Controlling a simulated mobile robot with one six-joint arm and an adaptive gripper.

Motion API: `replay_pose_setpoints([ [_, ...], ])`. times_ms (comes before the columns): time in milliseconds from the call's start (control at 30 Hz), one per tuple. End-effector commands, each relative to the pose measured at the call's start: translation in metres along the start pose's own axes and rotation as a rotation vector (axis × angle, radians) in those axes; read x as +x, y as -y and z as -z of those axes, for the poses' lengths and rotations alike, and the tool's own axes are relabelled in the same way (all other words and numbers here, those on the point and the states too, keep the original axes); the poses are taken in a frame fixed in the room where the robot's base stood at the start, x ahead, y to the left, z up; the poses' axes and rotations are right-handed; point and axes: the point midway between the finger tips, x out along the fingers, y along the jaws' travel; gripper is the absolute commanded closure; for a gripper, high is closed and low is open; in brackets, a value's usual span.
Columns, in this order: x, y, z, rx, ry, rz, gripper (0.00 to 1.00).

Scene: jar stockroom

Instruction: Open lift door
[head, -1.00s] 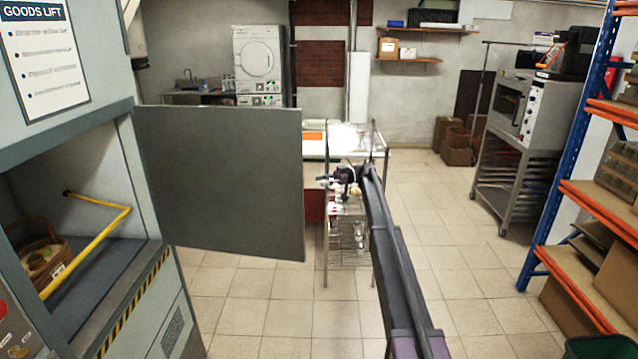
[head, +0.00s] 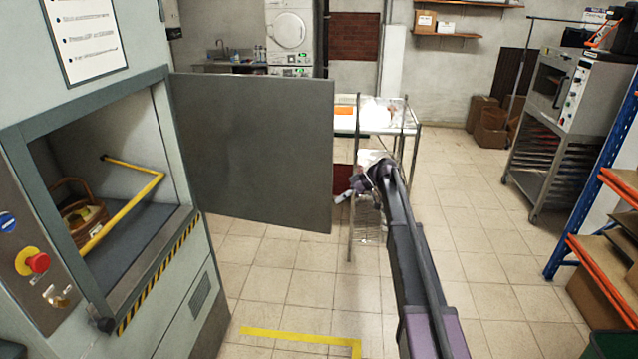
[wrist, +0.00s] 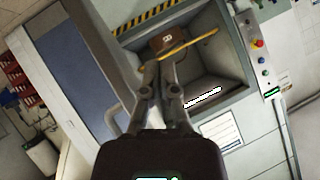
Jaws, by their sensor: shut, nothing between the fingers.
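The lift door (head: 255,150) is a flat grey panel standing wide open, swung out to the right of the goods lift (head: 190,285). In the wrist view the door (wrist: 78,60) is a blue-grey panel at left, with a pale curved handle (wrist: 112,118) near its lower edge. My gripper (head: 345,196) is shut and empty just right of the door's free edge in the head view; I cannot tell the gap in depth. In the wrist view my gripper (wrist: 157,72) points toward the lift opening.
A yellow bar (head: 135,208) crosses the lift opening, with a wicker basket (head: 82,215) behind it. A red stop button (head: 36,262) is on the lift front. A metal table (head: 400,130) stands behind my arm. An orange-beamed rack (head: 615,185) is at right. Tiled floor between is clear.

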Motion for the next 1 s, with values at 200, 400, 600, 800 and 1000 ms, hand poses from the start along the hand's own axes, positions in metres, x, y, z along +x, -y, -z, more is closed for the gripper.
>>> replay_pose_setpoints([
  [200,0.038,0.005,-0.034,0.024,0.208,-0.156,1.0],
  [400,0.059,0.0,-0.06,-0.029,0.416,-0.308,1.0],
  [600,0.069,-0.002,-0.081,-0.112,0.63,-0.453,1.0],
  [800,0.068,-0.001,-0.094,-0.227,0.847,-0.589,1.0],
  [1000,0.061,0.005,-0.095,-0.37,1.066,-0.711,1.0],
])
